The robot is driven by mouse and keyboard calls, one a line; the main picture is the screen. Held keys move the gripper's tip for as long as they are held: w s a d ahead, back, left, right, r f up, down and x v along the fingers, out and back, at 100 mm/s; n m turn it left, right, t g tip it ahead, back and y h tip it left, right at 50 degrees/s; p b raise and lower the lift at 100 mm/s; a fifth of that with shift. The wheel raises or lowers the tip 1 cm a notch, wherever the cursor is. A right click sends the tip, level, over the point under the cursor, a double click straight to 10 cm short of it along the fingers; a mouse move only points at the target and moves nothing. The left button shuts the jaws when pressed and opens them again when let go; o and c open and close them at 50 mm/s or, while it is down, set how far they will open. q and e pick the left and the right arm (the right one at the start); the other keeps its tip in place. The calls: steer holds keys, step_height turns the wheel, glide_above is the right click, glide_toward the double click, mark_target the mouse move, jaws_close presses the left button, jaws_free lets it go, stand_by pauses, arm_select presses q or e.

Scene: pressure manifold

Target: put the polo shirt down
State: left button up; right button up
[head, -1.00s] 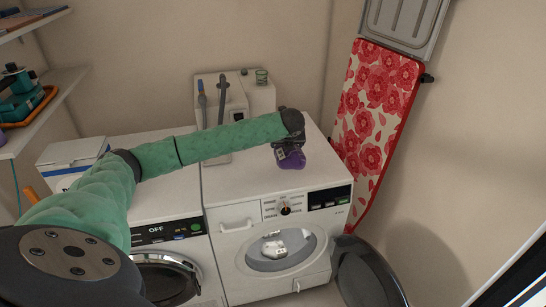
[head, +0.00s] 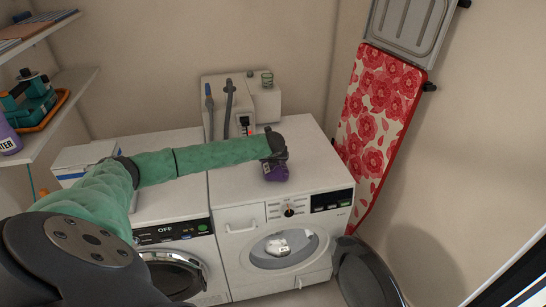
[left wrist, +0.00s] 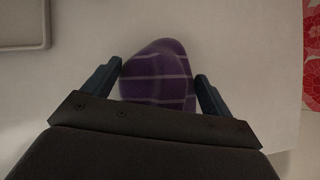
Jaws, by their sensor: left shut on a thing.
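The polo shirt (head: 276,172) is a small purple bundle over the top of the right-hand washing machine. In the left wrist view the shirt (left wrist: 157,75) is purple with pale stripes and sits between the two fingers. My left gripper (head: 272,165) reaches across from the left and is shut on the shirt; it also shows in the left wrist view (left wrist: 158,85). I cannot tell whether the shirt touches the machine top. My right gripper is not in view.
The right washing machine (head: 318,165) has its round door (head: 368,275) open, with a white item (head: 280,246) inside the drum. A second machine marked OFF (head: 165,229) stands left. A white box unit (head: 263,100) stands behind. A floral ironing board (head: 380,110) leans right. The machine's front top is clear.

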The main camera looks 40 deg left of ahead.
arm_select(q)
steer(key=shift+f, duration=0.1)
steer(key=o, duration=0.9)
steer(key=shift+o, duration=0.2)
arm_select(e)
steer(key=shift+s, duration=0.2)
arm_select(q)
steer(key=shift+s+d, duration=0.1)
steer(key=b+v, duration=0.2)
steer(key=v, duration=0.3)
steer(key=shift+s+r, duration=0.1)
steer(key=shift+r, duration=0.15)
steer(key=b+v, duration=0.1)
steer(key=v, duration=0.4)
steer(key=shift+d+b, duration=0.1)
steer(key=shift+b, duration=0.25)
steer(key=shift+s+d+r, duration=0.2)
steer(key=shift+s+r, duration=0.1)
steer(key=shift+r, duration=0.25)
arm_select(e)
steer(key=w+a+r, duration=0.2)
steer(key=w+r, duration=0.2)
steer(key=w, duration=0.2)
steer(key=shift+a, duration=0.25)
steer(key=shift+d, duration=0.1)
